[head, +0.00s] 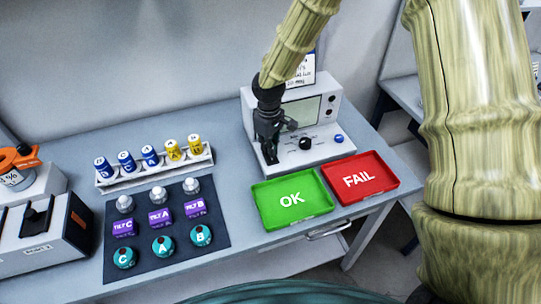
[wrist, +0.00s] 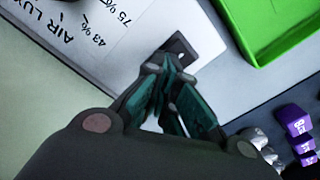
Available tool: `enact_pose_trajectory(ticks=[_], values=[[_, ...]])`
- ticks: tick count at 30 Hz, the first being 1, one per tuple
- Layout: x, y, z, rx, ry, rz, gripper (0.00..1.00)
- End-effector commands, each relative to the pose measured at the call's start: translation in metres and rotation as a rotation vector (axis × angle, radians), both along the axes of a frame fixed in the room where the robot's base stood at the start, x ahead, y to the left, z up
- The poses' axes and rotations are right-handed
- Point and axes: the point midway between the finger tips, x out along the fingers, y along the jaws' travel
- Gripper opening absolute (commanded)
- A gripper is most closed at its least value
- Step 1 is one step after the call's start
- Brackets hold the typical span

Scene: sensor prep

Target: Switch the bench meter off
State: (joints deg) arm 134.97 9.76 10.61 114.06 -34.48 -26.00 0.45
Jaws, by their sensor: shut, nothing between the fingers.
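The bench meter (head: 325,150) is a pale box at the back of the bench. Its front has a greyish screen (head: 305,109), a black knob (head: 305,143) and a blue button (head: 339,138). My gripper (head: 269,158) is shut and empty, pointing down at the left part of the meter's front. In the wrist view my fingertips (wrist: 160,66) are beside a small dark switch plate (wrist: 184,50) on the pale casing. The fingers partly cover it, so I cannot tell its position or whether they touch it.
A green OK tray (head: 268,212) and a red FAIL tray (head: 382,184) lie just in front of the meter. A white rack (head: 150,178) of labelled vials and a dark mat (head: 146,258) with several small parts are to the left.

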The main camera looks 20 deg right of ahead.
Motion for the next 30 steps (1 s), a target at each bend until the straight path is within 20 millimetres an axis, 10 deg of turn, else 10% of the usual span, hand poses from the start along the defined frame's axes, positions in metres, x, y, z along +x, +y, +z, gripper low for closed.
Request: enact_pose_trajectory(ticks=[30], values=[[0.000,0.000,0.044,0.000,0.000,0.000,0.00]])
